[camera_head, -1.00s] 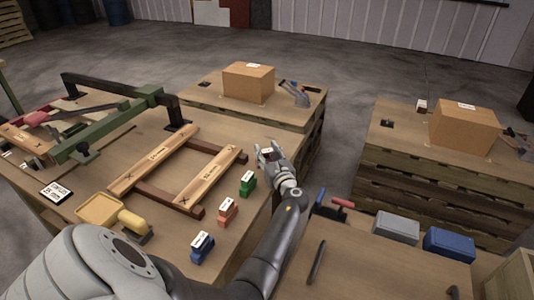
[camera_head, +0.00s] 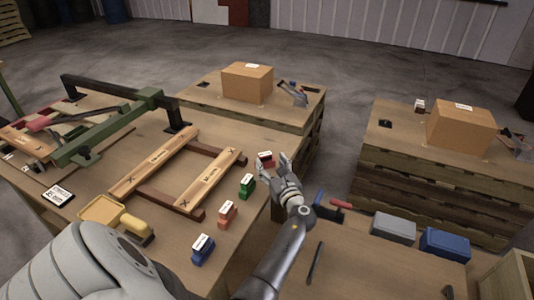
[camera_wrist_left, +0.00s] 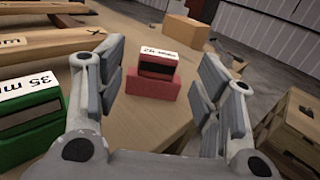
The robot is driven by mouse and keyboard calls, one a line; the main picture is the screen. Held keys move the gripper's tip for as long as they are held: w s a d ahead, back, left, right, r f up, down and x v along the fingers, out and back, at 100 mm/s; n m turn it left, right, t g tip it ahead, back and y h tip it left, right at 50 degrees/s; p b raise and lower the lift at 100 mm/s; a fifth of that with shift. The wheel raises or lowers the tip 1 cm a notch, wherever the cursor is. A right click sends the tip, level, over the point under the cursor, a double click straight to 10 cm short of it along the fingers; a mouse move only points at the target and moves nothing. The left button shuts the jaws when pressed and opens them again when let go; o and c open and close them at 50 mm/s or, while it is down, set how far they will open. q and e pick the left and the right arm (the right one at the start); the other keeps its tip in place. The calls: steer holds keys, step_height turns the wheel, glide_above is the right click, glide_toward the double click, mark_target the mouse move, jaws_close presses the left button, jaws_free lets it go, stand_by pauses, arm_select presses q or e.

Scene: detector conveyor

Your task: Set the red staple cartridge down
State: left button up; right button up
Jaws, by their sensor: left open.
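The red staple cartridge (camera_head: 265,160) stands upright on the wooden table near its right edge, behind the green cartridge (camera_head: 247,186). In the left wrist view the red cartridge (camera_wrist_left: 154,80) shows between the spread fingers, with a gap on both sides. My left gripper (camera_head: 283,163) is open and empty, just to the right of the cartridge in the head view. In the left wrist view the open left gripper (camera_wrist_left: 156,92) points at the cartridge. The green cartridge (camera_wrist_left: 28,110) shows close to the left finger. My right gripper is not in view.
An orange cartridge (camera_head: 227,214) and a blue cartridge (camera_head: 202,250) stand in line toward the front. A wooden frame (camera_head: 180,170) lies to their left. A pallet stack with a cardboard box (camera_head: 247,82) is behind, and another box (camera_head: 463,127) stands at right.

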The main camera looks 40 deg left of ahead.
arm_select(q)
steer(key=p+v, duration=0.1)
steer(key=v, duration=0.5)
steer(key=shift+s+d, duration=0.2)
steer(key=shift+d, duration=0.05)
